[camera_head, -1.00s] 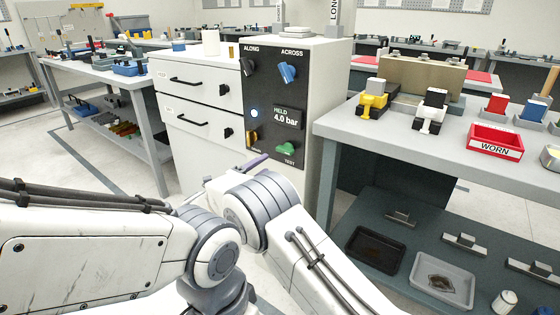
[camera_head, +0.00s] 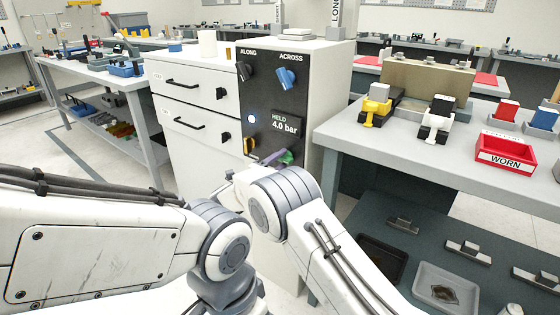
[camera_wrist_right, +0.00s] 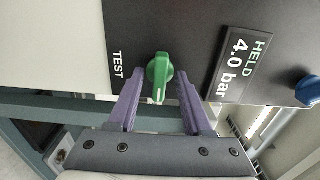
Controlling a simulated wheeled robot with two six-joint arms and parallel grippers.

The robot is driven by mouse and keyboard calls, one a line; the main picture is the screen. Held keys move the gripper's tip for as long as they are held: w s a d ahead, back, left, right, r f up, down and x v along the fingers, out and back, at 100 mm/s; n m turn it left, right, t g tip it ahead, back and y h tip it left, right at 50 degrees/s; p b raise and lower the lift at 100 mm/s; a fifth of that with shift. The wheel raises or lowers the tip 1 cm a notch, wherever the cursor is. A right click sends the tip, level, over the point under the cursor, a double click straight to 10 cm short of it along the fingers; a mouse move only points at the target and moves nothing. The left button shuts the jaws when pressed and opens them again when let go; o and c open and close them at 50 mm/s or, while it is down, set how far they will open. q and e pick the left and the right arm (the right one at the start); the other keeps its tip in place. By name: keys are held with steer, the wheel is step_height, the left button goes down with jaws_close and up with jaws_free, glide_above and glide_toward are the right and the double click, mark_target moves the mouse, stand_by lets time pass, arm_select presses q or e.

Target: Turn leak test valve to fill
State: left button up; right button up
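The leak test valve is a green knob (camera_wrist_right: 159,76) with a white pointer line, beside the word TEST on the dark panel (camera_head: 310,100). In the head view the green knob (camera_head: 286,157) is partly covered by my right gripper (camera_head: 266,157). In the wrist view my right gripper (camera_wrist_right: 158,78) is open, with one purple finger on each side of the knob. A gap shows between each finger and the knob. The knob's pointer line points toward the gripper's palm. My left gripper is not in view.
The panel also has a black ALONG knob (camera_head: 245,71), a blue ACROSS knob (camera_head: 287,78), a yellow knob (camera_head: 248,145), a lit round lamp (camera_head: 252,118) and a display (camera_head: 287,123) reading HELD 4.0 bar. A workbench (camera_head: 400,148) with a red WORN tray (camera_head: 505,154) stands to the right.

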steer(key=shift+d, duration=0.1)
jaws_close()
steer(key=shift+n, duration=0.3)
steer(key=n+p, duration=0.1)
steer(key=n, duration=0.1)
steer(key=shift+r+n+p, duration=0.1)
steer(key=shift+n+p, duration=0.3)
steer(key=n+p, duration=0.2)
steer(key=n, duration=0.3)
steer(key=n+p, duration=0.2)
steer(key=n, duration=0.5)
steer(key=n+p, duration=0.1)
steer(key=n, duration=0.1)
steer(key=shift+s+f, duration=0.1)
steer(key=shift+f, duration=0.2)
steer(key=shift+n, duration=0.4)
